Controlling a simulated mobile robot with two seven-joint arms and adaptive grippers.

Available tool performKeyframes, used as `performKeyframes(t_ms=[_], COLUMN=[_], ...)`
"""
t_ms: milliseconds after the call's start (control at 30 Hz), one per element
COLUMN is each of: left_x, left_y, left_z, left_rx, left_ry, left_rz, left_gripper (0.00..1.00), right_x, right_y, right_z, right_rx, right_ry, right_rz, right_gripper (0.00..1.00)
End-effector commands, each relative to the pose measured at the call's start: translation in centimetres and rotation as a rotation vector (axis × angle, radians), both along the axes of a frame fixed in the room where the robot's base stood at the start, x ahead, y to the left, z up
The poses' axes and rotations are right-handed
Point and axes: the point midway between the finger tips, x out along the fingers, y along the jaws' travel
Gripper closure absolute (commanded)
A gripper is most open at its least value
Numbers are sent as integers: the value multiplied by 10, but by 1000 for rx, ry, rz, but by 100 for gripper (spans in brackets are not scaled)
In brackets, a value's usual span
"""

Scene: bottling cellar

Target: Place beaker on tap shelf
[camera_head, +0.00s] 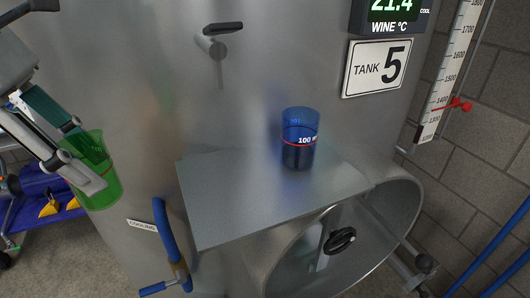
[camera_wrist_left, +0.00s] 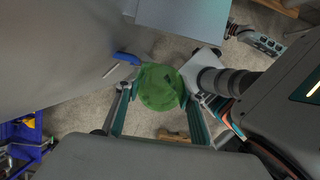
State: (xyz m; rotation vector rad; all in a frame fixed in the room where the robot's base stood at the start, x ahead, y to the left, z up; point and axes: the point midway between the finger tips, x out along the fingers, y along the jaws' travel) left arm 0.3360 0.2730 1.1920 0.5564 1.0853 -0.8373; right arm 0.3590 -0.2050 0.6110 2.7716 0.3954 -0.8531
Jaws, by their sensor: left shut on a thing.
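A green see-through beaker (camera_head: 98,178) is at the left in the head view, beside the tank and left of the shelf. My left gripper (camera_head: 88,172) is shut on this beaker, with a finger across its near side. The beaker also shows in the left wrist view (camera_wrist_left: 160,88), between the two fingers of the left gripper (camera_wrist_left: 158,98). The tap shelf (camera_head: 225,205) is a flat grey plate on the tank front, below the tap (camera_head: 218,48). A blue beaker (camera_head: 300,150) with a red line stands upright on the shelf's right part. My right gripper is not in view.
The shelf's left and front parts are clear. A round hatch (camera_head: 335,255) lies below the shelf. A blue cart (camera_head: 50,200) stands at the far left.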

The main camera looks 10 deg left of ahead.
Motion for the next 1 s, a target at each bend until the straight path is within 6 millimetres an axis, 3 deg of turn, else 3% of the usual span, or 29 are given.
performKeyframes(t_ms=[167, 600, 1000], left_x=[7, 62, 82], left_y=[-14, -97, -126], left_z=[1, 1, 1], left_rx=[1, 1, 2], left_ry=[0, 2, 1], left_rz=[-35, -33, -29], left_gripper=[83, 83, 83], right_x=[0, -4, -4], right_y=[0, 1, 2], right_z=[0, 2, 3], right_rx=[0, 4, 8], right_ry=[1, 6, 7], right_rz=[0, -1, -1], right_gripper=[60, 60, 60])
